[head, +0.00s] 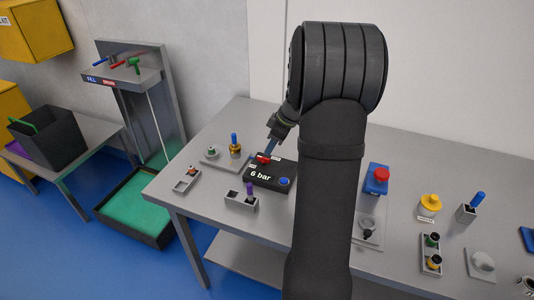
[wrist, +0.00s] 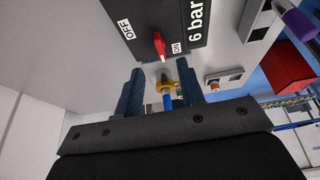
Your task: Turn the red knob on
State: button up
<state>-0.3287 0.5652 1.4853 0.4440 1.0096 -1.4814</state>
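The red knob (head: 264,159) sits on the black box (head: 262,182) marked "6 bar", near the table's left end. In the wrist view the red knob (wrist: 159,45) stands between the OFF label (wrist: 126,30) on its left and the ON label (wrist: 177,47) on its right. I cannot tell exactly which mark it points to. My gripper (head: 272,148) is just above the knob in the head view. In the wrist view my gripper (wrist: 159,76) has its two blue fingers apart with nothing held, and the knob shows beyond the fingertips.
A blue button (head: 284,182) is on the same box. A brass fitting with a blue handle (head: 235,145) stands behind left. A purple-topped piece (head: 249,189) in a grey holder stands in front. A blue box with a red button (head: 377,179) is right of my arm.

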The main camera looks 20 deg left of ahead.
aim_at(264, 158)
jog(key=v, duration=1)
jog(key=shift+r, duration=0.35)
jog(key=shift+f, duration=0.1)
jog(key=x, duration=1.7)
jog(key=shift+f, duration=0.2)
jog(key=shift+d+r, duration=0.1)
